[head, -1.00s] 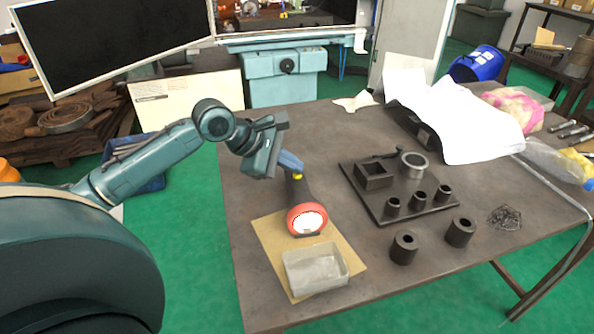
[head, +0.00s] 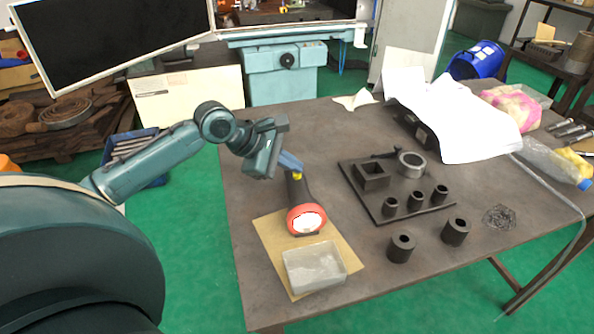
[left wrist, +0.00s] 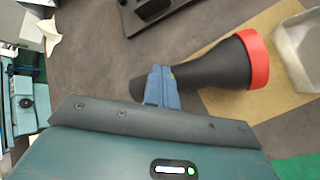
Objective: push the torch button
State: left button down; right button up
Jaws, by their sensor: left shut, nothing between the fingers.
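The torch (head: 299,195) lies on its side on the table. It has a black body, a red rim around a pale lens, and a small yellow button (head: 297,175) on top. My left gripper (head: 292,162) is shut and empty, its blue fingertips just beside the button at the torch's rear end. In the left wrist view, the shut fingers (left wrist: 161,88) overlap the torch's black handle (left wrist: 205,68), and only a sliver of the yellow button (left wrist: 173,75) shows past them. I cannot tell whether they touch it. My right gripper is not in view.
A cardboard sheet (head: 268,236) under the torch's head also bears a grey tray (head: 315,268). To the right are a dark fixture plate (head: 372,207) with several sockets and two loose black cylinders (head: 402,248). White paper (head: 455,120) lies at the back. Bare table surrounds the torch's rear.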

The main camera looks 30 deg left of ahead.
aim_at(292, 179)
pick_arm(q)
notch_tip(292, 179, up, 4)
jog(key=p, duration=0.4)
jog(key=shift+f+p, duration=0.1)
jog(key=shift+p, duration=0.3)
notch_tip(292, 179, up, 2)
jog(key=shift+r+p, duration=0.15)
jog(key=shift+p, duration=0.25)
